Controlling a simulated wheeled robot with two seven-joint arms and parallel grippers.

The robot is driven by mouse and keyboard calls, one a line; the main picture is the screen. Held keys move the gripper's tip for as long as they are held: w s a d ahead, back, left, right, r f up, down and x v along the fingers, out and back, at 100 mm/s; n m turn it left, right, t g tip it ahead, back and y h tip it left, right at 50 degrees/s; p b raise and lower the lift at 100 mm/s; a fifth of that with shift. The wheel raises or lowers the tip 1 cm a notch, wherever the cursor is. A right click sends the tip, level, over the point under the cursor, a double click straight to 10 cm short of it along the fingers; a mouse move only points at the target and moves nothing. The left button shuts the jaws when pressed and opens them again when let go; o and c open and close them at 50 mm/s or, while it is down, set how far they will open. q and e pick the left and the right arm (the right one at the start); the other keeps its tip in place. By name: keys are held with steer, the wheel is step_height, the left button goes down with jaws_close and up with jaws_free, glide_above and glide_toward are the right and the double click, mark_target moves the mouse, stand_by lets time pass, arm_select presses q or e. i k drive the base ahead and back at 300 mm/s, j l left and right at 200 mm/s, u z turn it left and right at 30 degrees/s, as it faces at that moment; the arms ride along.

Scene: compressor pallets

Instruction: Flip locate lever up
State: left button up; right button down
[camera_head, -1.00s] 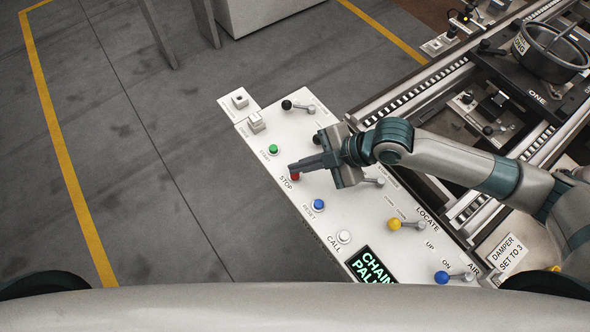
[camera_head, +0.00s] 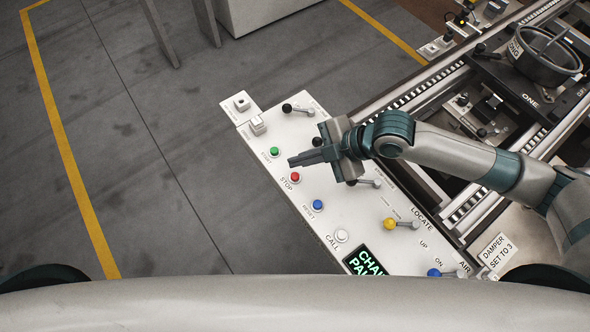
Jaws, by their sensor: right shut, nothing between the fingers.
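The locate lever, with a yellow knob (camera_head: 389,224) on a grey stem, sits on the white control panel (camera_head: 320,225) beside the LOCATE label. Its knob points left, away from the pivot, with the word UP printed to the lower right. My right gripper (camera_head: 290,161) is shut and empty. It hovers over the panel between the green and red buttons, up and left of the yellow knob and apart from it. My left gripper is not in view.
Green (camera_head: 274,151), red (camera_head: 295,177) and blue (camera_head: 317,204) buttons line the panel's left side. A black-knobbed lever (camera_head: 287,108) stands above, another under my right wrist, and a blue-knobbed AIR lever (camera_head: 434,272) below. The conveyor (camera_head: 432,87) runs along the right.

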mark_target(389, 223)
steer(key=k+j, duration=0.15)
steer(key=k, duration=0.35)
steer(key=k+j, duration=0.1)
steer(key=k, duration=0.4)
steer(key=k+j, duration=0.15)
steer(key=k, duration=0.35)
